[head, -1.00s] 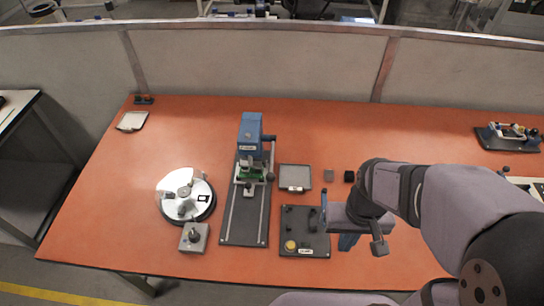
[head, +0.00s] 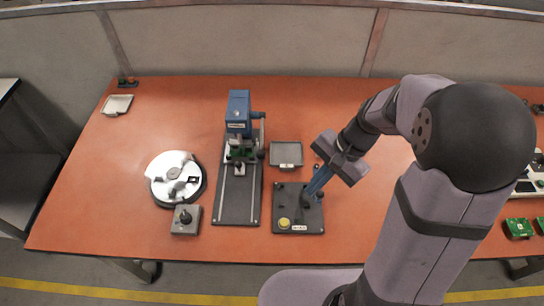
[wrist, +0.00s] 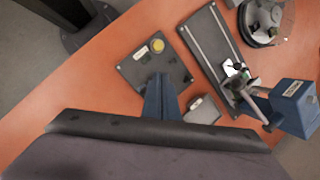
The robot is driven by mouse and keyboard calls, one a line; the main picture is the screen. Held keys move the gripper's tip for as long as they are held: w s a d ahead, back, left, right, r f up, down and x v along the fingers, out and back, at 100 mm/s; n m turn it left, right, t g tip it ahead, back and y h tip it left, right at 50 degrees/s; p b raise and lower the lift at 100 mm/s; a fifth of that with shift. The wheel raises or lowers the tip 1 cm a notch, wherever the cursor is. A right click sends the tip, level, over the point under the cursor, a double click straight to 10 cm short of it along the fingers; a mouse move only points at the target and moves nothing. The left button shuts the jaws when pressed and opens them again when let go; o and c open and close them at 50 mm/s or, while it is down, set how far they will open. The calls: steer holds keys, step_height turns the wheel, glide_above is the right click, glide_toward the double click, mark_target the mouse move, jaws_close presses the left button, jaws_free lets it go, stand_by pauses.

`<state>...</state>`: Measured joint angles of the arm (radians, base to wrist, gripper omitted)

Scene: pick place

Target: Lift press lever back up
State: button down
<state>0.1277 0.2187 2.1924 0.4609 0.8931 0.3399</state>
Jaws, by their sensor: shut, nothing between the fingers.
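The blue press (head: 238,108) stands on a long dark base with rails (head: 236,207), left of the middle in the head view. In the wrist view the press (wrist: 296,106) is at the right. Its lever (head: 262,138) hangs down along the press's right side with a dark knob at its end; the lever also shows in the wrist view (wrist: 254,111). A green board sits under the press head. My gripper (head: 309,194) is shut and empty, over the dark plate right of the press base and apart from the lever. Its fingers (wrist: 160,97) hide part of that plate.
The dark plate (head: 286,227) carries a yellow button. A grey tray (head: 286,154) lies behind it. A round silver turntable (head: 174,178) and a grey joystick box (head: 186,220) stand left of the press. Green boards (head: 519,228) lie at the right.

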mark_target(262, 136)
steer(key=w+a+f+m+t+y+b, duration=0.15)
steer(key=w+m+y, duration=0.25)
steer(key=w+m, duration=0.6)
steer(key=shift+n+y, duration=0.3)
steer(key=shift+n, duration=0.5)
steer(key=w+a+f, duration=0.1)
steer(key=a+f, duration=0.1)
steer(key=w+a+f+p, duration=0.1)
steer(key=a+f, duration=0.1)
steer(key=w+a+f, duration=0.1)
steer(key=a+f, duration=0.1)
steer(key=a, duration=0.1)
steer(key=shift+f, duration=0.1)
steer(key=shift+s+a+r+t+p, duration=0.1)
steer(key=shift+a+r+t+p, duration=0.05)
steer(key=shift+a+r+p, duration=0.5)
steer(key=shift+s+a+r+t+p, duration=0.1)
steer(key=shift+a+r+p, duration=0.35)
steer(key=shift+r+p, duration=0.35)
steer(key=shift+r, duration=0.1)
